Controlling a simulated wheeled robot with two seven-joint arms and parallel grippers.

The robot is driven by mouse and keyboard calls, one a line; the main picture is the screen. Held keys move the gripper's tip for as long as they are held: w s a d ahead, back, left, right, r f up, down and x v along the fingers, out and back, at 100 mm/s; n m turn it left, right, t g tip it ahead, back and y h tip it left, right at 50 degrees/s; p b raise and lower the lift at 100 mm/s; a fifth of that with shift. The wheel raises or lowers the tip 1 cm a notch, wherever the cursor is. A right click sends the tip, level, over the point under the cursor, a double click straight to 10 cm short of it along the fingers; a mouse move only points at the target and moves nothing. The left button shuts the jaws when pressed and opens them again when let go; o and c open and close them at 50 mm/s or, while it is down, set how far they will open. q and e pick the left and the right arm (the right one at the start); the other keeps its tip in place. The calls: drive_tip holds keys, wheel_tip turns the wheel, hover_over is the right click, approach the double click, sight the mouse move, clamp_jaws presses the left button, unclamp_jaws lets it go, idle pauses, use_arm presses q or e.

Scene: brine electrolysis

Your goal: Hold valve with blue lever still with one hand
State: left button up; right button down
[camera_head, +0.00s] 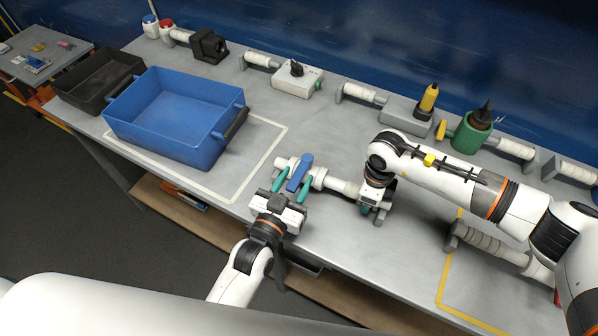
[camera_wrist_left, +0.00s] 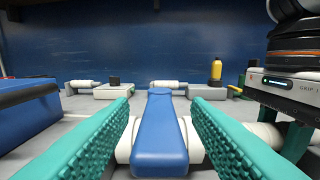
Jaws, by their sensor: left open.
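The valve with the blue lever (camera_head: 300,172) has a white pipe-like body (camera_head: 319,176) and lies near the front edge of the workbench. My left gripper (camera_head: 293,178) is open, with one green finger on each side of the blue lever. In the left wrist view the lever (camera_wrist_left: 159,135) stands centred between the two green fingers, with a gap on both sides. White parts of the valve show behind it. My right gripper (camera_head: 369,207) is by the pipe end to the right of the valve; its fingers are mostly hidden, so its grip is unclear.
A blue crate (camera_head: 160,128) stands left on the bench, beside a black crate (camera_head: 97,82). Several pipe fittings, a yellow bottle (camera_head: 428,98) and a green container (camera_head: 468,137) line the back. A yellow-marked area (camera_head: 447,285) is at the right.

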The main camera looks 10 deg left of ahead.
sight(300, 173)
use_arm(q)
drive_tip(key=shift+x, duration=1.2)
clamp_jaws()
